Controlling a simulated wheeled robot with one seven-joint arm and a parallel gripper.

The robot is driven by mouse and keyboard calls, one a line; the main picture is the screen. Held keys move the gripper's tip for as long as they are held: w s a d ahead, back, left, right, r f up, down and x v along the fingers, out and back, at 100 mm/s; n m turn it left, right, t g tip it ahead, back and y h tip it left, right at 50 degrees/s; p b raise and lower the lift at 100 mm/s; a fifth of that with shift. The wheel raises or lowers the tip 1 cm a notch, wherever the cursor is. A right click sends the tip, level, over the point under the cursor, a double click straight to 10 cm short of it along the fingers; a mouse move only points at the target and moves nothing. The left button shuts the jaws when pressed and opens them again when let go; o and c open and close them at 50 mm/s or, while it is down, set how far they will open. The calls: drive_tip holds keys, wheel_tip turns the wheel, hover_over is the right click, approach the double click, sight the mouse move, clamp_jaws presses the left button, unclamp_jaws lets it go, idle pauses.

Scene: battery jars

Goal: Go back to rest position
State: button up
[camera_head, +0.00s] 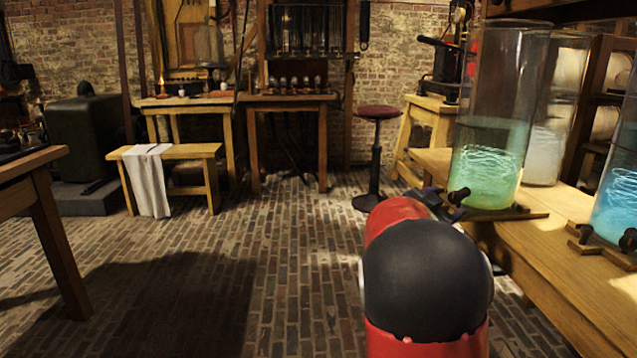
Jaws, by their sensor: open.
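My red arm with its black rounded joint fills the lower right middle of the head view. Past it, the dark end of my gripper (440,203) shows in part, close to the front edge of the wooden bench (545,285). The gripper is open, and I see nothing held in it. The arm hides much of it. A tall glass jar with green liquid (487,165) stands upright on the bench, just right of the gripper. I cannot tell whether the gripper touches the jar's dark knob (459,196).
A jar with blue liquid (617,195) and a jar with pale contents (547,150) also stand on the bench. A red-topped stool (378,112), a low bench with a white cloth (149,180) and a table (30,165) surround the open brick floor (250,260).

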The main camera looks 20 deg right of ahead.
drive_tip(key=a+r+n+t+y+p, duration=0.1)
drive_tip(key=a+r+n+t+y, duration=0.1)
drive_tip(key=a+n+t+y, duration=1)
drive_tip(key=s+a+f+n+g+y, duration=0.15)
drive_tip(key=s+a+g+y, duration=0.35)
drive_tip(key=a, duration=0.9)
drive_tip(key=s+a+f+n+g, duration=0.2)
drive_tip(key=s+a+f+g, duration=0.1)
drive_tip(key=s, duration=0.8)
drive_tip(key=s+a+f+n+g+p, duration=0.1)
drive_tip(key=s+a+f+n+g, duration=0.2)
drive_tip(key=s+f, duration=0.4)
drive_tip(key=s+a+g, duration=0.1)
drive_tip(key=s, duration=0.4)
drive_tip(key=shift+a+g, duration=0.15)
drive_tip(key=shift+g, duration=0.25)
drive_tip(key=shift+r, duration=0.1)
